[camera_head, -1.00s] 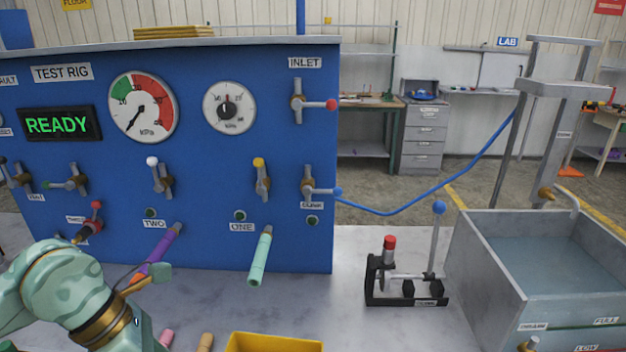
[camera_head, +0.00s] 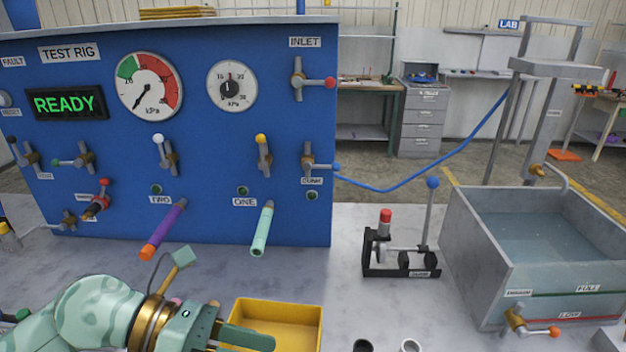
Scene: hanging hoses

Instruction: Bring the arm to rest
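My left arm comes in from the lower left, and its green gripper (camera_head: 240,340) is low over the table in front of the yellow bin. The lower part of the gripper is cut off by the bottom edge, so I cannot tell how far its fingers are apart. No held thing shows in it. My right gripper is not in view. A purple hose with an orange end (camera_head: 164,230) hangs from the port marked TWO. A pale green hose (camera_head: 263,230) hangs from the port marked ONE. Both are clear of the gripper.
The blue test rig (camera_head: 220,130) shows READY. A yellow bin (camera_head: 300,312) stands behind the gripper. A black stand with a blue-knobbed lever (camera_head: 402,262) and a grey water tank (camera_head: 475,255) stand to the right. Two small cups (camera_head: 410,346) show at the bottom edge.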

